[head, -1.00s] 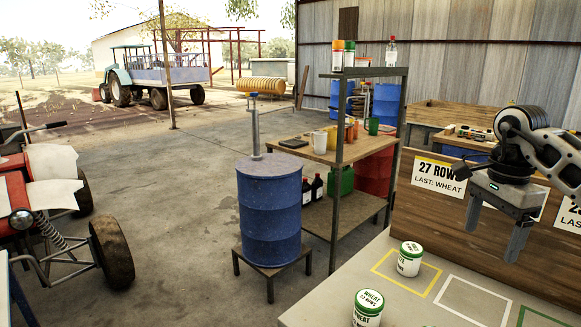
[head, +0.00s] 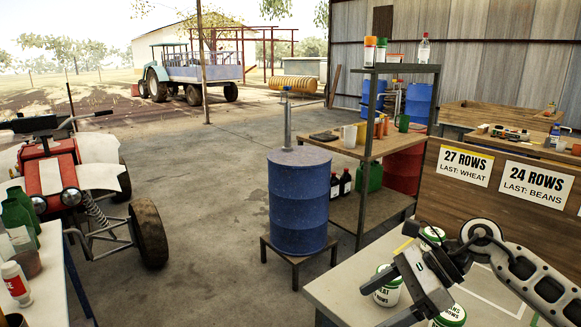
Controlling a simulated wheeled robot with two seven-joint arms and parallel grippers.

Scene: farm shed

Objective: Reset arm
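My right arm comes in from the right edge of the head view. Its gripper (head: 373,307) is low over the workbench (head: 345,275), with its fingers pointing down and left. The fingers are apart and I see nothing held between them. Behind them in the picture, a white can with a green lid marked wheat (head: 388,287) stands on the bench, partly covered by a finger. Another can (head: 433,236) stands further back, partly behind the arm. A third green-lidded can (head: 450,316) shows at the bottom edge. My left gripper is out of view.
A blue barrel (head: 299,200) on a stand and a metal shelf (head: 375,150) are beyond the bench. Wooden bins with row signs (head: 465,165) line the right. A red vehicle (head: 75,185) and a table with bottles (head: 50,290) are at left. Open concrete floor lies between.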

